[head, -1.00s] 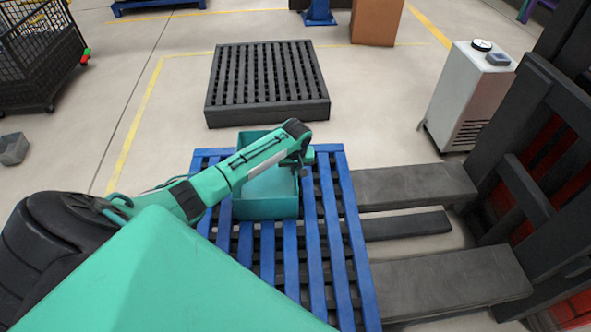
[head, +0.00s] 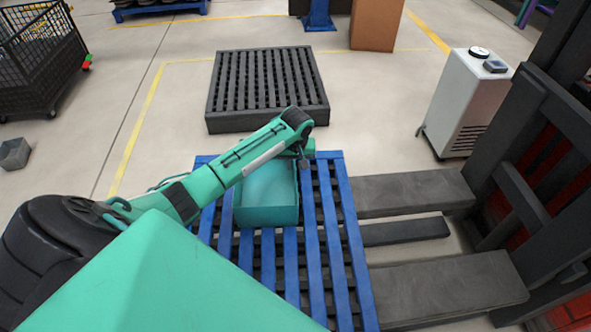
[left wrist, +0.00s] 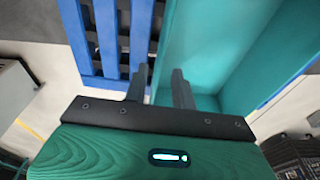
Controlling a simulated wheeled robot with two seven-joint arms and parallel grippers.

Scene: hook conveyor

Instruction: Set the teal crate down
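The teal crate (head: 266,216) is an open, empty-looking box. It appears to rest level on the blue pallet (head: 340,240), near its far edge. My left arm crosses above the crate and hides its far left part. My left gripper (left wrist: 160,72) is at the crate's right side in the head view. In the left wrist view its two fingers are apart, at the crate's wall (left wrist: 225,45), one on the slat side and one on the inner side. I see no firm contact with the wall. My right gripper is not in view.
A black slatted pallet (head: 267,122) lies on the floor beyond. Dark forks (head: 440,285) of a lift stand to the right of the blue pallet. A white cabinet (head: 465,105) stands behind them. A wire cart (head: 38,60) is at the far left.

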